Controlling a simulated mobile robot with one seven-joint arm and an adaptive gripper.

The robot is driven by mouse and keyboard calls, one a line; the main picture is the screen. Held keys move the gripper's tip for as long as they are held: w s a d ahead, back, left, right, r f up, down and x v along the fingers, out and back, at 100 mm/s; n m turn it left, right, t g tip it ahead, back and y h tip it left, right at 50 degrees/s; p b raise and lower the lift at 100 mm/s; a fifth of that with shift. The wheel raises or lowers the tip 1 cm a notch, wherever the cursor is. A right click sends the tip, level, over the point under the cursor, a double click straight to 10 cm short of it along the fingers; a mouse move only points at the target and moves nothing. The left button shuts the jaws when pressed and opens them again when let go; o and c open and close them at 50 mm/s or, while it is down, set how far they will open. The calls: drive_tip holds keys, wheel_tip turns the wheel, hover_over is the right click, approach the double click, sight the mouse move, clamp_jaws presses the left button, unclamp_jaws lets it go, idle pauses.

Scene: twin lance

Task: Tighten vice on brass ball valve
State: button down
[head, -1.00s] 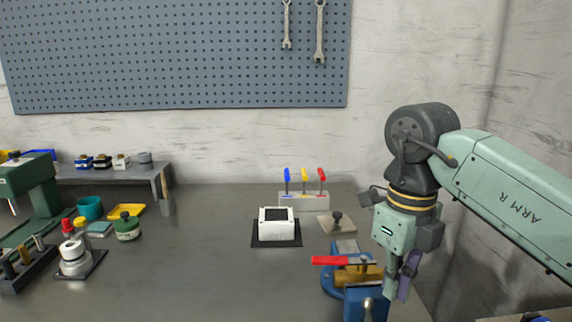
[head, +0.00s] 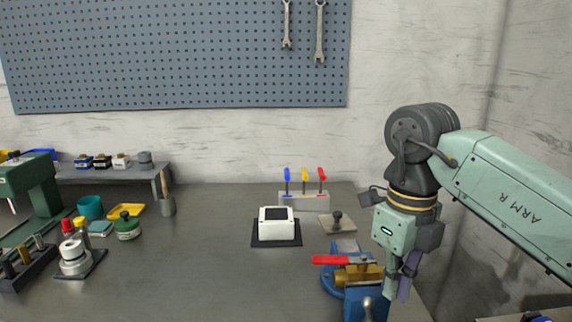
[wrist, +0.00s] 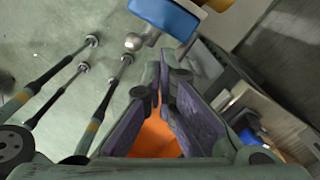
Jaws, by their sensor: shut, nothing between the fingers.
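The blue vice (head: 372,306) stands at the right front of the bench. The brass ball valve (head: 368,273) sits in it, its red lever (head: 328,260) pointing left. How firmly the jaws press on the valve cannot be seen. My gripper (head: 398,292) points down just right of the vice. In the wrist view my gripper (wrist: 164,88) is shut and empty. A blue part of the vice (wrist: 165,15) shows at the top there, beside a metal knob (wrist: 133,42). I cannot tell whether my fingers touch the vice.
A white device (head: 276,225) on a dark mat and a holder with coloured-handled tools (head: 304,200) stand behind and left of the vice. A plate with a knob (head: 337,222) lies close behind it. The bench's left-centre (head: 200,270) is clear.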

sight(385, 299)
wheel_tip(385, 299, down, 3)
drive_tip(key=shift+f+b, duration=0.1)
drive_tip(key=shift+b, duration=1.1)
drive_tip(key=shift+a, duration=0.1)
drive_tip(key=shift+a+f, duration=0.1)
drive_tip(key=shift+a, duration=0.3)
drive_tip(key=shift+a, duration=0.15)
drive_tip(key=shift+a+f+b, duration=0.15)
drive_tip(key=shift+a+b, duration=0.15)
drive_tip(key=shift+a, duration=0.05)
drive_tip(key=shift+a, duration=0.1)
idle(0.6)
